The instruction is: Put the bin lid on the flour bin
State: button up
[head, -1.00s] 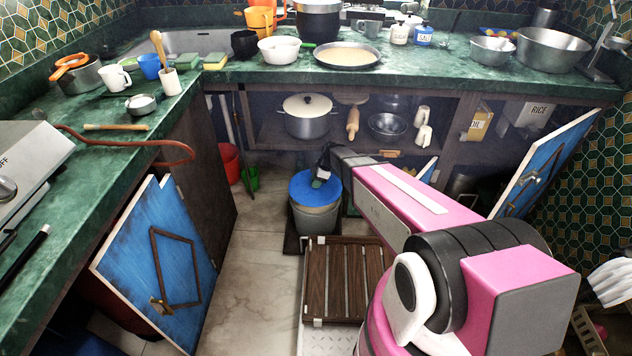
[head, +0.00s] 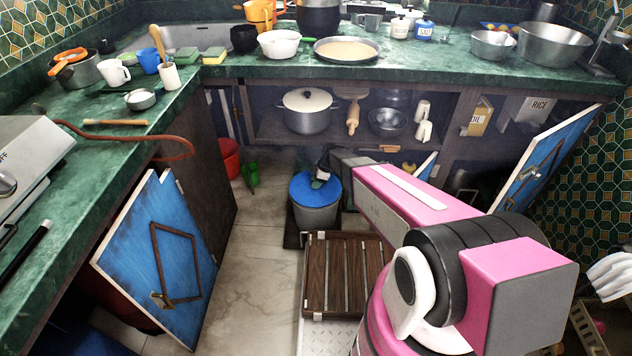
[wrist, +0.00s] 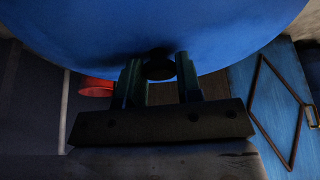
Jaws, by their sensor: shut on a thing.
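The round blue bin lid (head: 304,191) lies flat over the top of the grey flour bin (head: 316,216), which stands on the floor below the counter. It looks level and lined up with the bin's rim, with no clear gap seen from the head. My gripper (head: 320,178) is above the lid, shut on its knob. In the wrist view the lid's blue face (wrist: 160,25) fills the top, and the two fingers of my gripper (wrist: 160,70) close around the dark knob.
Open blue cabinet doors stand at the left (head: 165,255) and right (head: 540,165). A red bucket (head: 229,158) and a green item (head: 251,173) are behind left. Tiled floor left of the bin is clear.

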jog(key=shift+f, duration=0.7)
dwell(0.3)
jog(key=o, duration=1)
jog(key=shift+r, duration=0.15)
